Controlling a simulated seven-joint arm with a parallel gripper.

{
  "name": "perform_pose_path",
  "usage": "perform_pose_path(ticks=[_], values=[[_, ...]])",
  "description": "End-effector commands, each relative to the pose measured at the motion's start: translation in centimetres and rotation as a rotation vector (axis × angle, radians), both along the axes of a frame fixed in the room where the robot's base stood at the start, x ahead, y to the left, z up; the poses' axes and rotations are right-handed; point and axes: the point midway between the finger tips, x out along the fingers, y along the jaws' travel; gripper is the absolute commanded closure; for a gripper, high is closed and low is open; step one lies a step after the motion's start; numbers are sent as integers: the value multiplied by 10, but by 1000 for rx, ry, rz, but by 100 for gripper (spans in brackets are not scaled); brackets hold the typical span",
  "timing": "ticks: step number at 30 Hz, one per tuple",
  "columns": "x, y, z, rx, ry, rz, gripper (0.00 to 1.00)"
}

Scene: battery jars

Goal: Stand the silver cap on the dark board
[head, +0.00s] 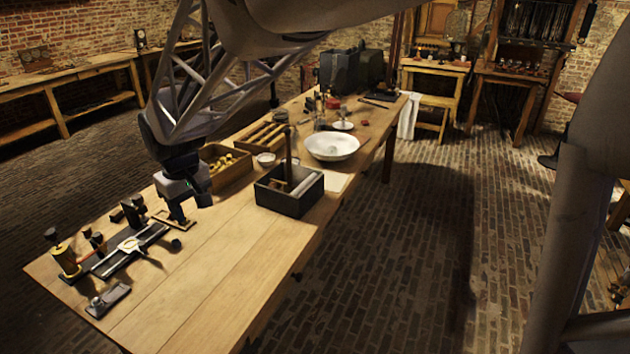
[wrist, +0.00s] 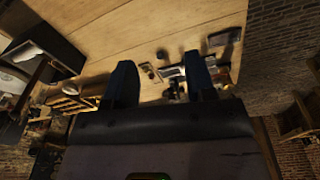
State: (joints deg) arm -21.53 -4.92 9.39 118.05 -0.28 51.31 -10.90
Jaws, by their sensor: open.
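A small dark board (head: 117,295) lies near the table's front left corner. A small silvery piece (head: 96,303), which looks like the silver cap, is at its left end; whether it rests on the board or beside it is hard to tell. In the wrist view a dark flat piece, probably the same board (wrist: 220,38), shows beyond the right finger. My gripper (head: 190,209) is open and empty, pointing down above the table, behind and to the right of the board. In the wrist view its two fingers (wrist: 162,82) stand wide apart with nothing between them.
A long dark instrument base (head: 150,235) with a pale fitting, and brass-and-black pieces (head: 66,258), stand left of my gripper. A small dark knob (head: 176,244) lies near it. A dark open box (head: 297,205) and white bowl (head: 331,147) are right. The front table is clear.

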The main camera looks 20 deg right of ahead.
Motion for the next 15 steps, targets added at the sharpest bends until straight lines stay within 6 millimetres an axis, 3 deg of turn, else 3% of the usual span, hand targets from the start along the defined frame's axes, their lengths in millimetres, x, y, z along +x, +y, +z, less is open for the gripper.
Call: perform_pose_path(ticks=[3, 15], values=[[-22, -33, 12, 6, -12, -57, 49], [-103, -123, 34, 24, -47, -239, 49]])
